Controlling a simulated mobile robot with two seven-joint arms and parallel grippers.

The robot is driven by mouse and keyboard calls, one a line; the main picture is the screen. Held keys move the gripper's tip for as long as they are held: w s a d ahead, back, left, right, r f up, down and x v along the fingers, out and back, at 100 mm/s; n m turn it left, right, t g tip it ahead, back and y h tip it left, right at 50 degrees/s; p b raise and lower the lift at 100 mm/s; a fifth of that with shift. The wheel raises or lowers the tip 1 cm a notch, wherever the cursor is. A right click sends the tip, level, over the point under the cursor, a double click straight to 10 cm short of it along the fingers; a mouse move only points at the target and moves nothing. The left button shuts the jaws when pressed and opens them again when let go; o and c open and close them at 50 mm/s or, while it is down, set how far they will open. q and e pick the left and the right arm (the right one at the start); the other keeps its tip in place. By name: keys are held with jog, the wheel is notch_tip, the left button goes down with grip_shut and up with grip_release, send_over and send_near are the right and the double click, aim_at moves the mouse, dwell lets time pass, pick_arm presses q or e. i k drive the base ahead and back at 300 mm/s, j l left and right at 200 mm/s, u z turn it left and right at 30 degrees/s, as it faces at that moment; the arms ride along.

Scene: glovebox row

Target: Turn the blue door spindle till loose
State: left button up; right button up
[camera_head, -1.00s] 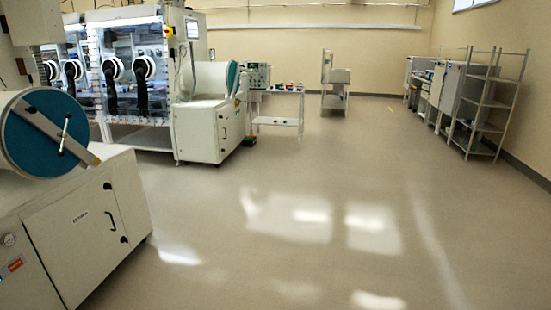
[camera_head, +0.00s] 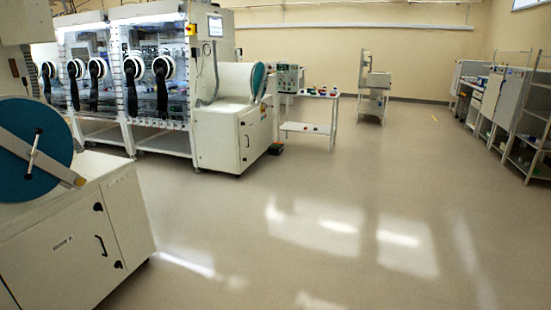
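A round blue door (camera_head: 36,148) closes the end of a white cylindrical chamber at the left edge, on top of a white cabinet. A light bar crosses the door, and a thin spindle handle (camera_head: 34,151) with dark ends stands at its middle. A second chamber with a blue door (camera_head: 258,78) shows farther back, on the white cabinet at the end of the glovebox row; its spindle is too small to make out. Neither of my grippers is in view.
The near cabinet (camera_head: 75,238) fills the lower left. Gloveboxes (camera_head: 150,80) with black gloves line the back left. A small cart (camera_head: 310,128) stands beside the far cabinet (camera_head: 232,137). Shelving (camera_head: 535,130) runs along the right wall. The floor (camera_head: 330,220) between is clear.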

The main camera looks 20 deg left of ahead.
aim_at(33, 153)
jog(key=i+u, duration=0.55)
jog(key=u, duration=0.15)
jog(key=i+u, duration=0.35)
jog(key=i+j+u, duration=0.1)
jog(key=u, duration=0.3)
jog(key=i+u, duration=0.5)
jog(key=u, duration=0.3)
jog(key=i, duration=1.25)
jog(key=j+u, duration=0.05)
jog(key=j, duration=0.1)
